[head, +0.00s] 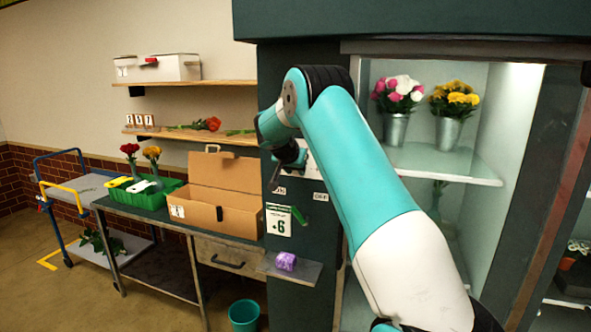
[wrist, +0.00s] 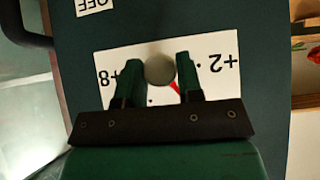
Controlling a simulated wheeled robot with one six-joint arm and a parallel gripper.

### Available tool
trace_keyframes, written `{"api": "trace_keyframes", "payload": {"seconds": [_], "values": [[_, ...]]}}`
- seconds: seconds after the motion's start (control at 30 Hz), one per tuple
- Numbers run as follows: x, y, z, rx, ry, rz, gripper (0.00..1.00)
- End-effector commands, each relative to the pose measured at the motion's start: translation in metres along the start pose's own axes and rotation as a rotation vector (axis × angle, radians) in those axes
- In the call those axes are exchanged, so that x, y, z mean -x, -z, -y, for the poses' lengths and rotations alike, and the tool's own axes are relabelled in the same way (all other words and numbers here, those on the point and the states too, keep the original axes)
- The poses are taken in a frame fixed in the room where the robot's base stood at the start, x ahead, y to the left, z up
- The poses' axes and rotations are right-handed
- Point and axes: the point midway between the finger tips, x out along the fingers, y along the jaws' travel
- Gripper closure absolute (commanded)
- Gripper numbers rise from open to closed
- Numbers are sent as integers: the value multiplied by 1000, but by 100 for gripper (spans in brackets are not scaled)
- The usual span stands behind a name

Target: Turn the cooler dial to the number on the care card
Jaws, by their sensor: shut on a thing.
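The cooler dial is a round grey knob (wrist: 159,70) on a white plate (wrist: 218,85) in the wrist view. The plate shows upside down there, with +2 on the right and +8 on the left. A red pointer mark (wrist: 174,87) runs from the knob toward the lower right, partly behind a finger. My gripper (wrist: 157,80) has one finger on each side of the knob and is shut on it. The care card (head: 278,220) hangs on the cooler's side in the head view and reads +6. My arm hides most of the dial in the head view.
A cardboard box (head: 222,190) stands on the bench at left. The glass cooler with flower vases (head: 449,132) is at right.

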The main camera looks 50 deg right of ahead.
Motion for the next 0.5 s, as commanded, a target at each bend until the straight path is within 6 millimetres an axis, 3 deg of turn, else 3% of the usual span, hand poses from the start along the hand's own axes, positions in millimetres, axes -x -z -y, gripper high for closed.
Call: {"api": "trace_keyframes", "payload": {"seconds": [0.5], "values": [[-6,-8,-1,-179,184,-9,90]]}}
